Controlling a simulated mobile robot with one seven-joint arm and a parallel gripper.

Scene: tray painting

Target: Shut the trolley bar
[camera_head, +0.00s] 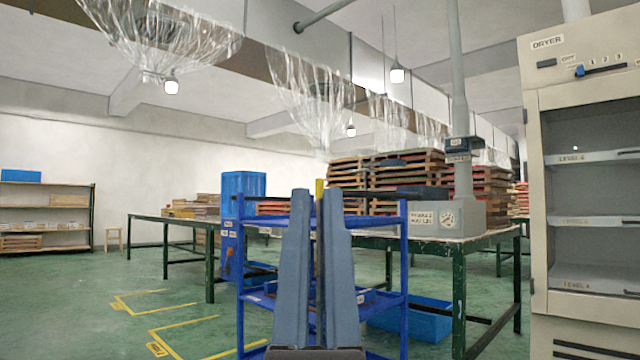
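A blue trolley (405,262) with open shelves stands in the middle, behind my gripper. My fingers hide the middle of the trolley.
A green-legged table (459,290) with stacks of wooden trays (345,180) stands behind the trolley. A dryer cabinet (535,200) is at the right. A blue crate (430,318) lies under the table. Yellow floor marks (165,330) and open floor are at the left.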

